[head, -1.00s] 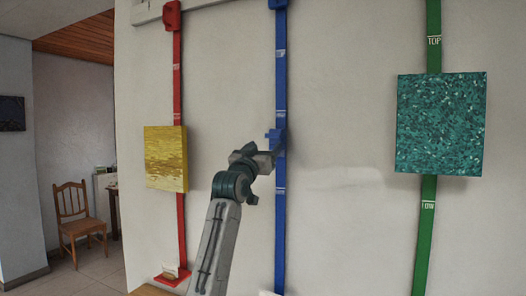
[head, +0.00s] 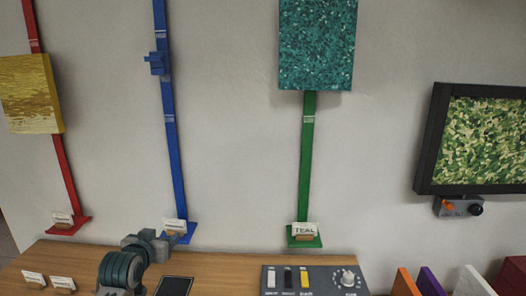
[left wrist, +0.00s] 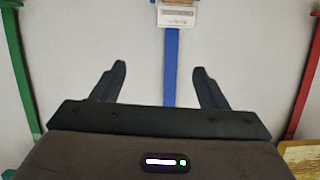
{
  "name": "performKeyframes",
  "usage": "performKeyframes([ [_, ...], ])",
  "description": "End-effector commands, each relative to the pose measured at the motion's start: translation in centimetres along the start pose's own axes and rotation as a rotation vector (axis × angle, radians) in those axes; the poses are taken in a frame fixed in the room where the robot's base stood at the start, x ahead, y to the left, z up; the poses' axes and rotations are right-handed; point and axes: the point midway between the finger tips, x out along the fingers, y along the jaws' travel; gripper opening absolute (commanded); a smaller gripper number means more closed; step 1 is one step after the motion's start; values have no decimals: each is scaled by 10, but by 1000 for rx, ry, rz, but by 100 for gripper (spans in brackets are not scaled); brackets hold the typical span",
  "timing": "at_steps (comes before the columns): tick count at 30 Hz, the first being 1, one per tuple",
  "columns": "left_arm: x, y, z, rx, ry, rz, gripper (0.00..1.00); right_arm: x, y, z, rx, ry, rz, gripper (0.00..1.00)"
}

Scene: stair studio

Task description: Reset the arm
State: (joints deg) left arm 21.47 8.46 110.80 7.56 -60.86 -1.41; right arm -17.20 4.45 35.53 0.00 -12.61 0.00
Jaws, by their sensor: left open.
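My left gripper (head: 150,243) is low in the head view, in front of the foot of the blue rail (head: 170,130) and over the wooden desk top. In the left wrist view its two fingers (left wrist: 160,82) are spread wide with nothing between them, so it is open and empty. That view also shows the blue rail (left wrist: 171,65) behind the fingers, with a white card (left wrist: 178,14) at its end. A small blue slider (head: 157,64) sits high on the blue rail, apart from my gripper. My right gripper is not in view.
A yellow panel (head: 32,93) hangs on the red rail, a teal panel (head: 317,42) on the green rail. The wooden desk (head: 215,262) carries a control box (head: 315,279) and a dark tablet (head: 174,286). A framed green picture (head: 485,140) hangs at right.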

Motion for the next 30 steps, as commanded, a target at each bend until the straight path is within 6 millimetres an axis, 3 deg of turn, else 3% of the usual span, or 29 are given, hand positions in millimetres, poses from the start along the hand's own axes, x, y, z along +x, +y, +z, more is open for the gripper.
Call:
performKeyframes([
  [1,-12,5,36,4,-62,2,67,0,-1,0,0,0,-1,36],
  [6,-62,17,138,16,-261,2,67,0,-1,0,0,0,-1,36],
  [12,-142,29,238,28,-496,0,67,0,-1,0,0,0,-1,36],
  [15,-185,34,275,32,-601,0,67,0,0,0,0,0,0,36],
  [21,-248,38,317,38,-745,-4,67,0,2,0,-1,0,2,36],
  [30,-316,42,349,43,-893,-9,67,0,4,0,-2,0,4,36],
])
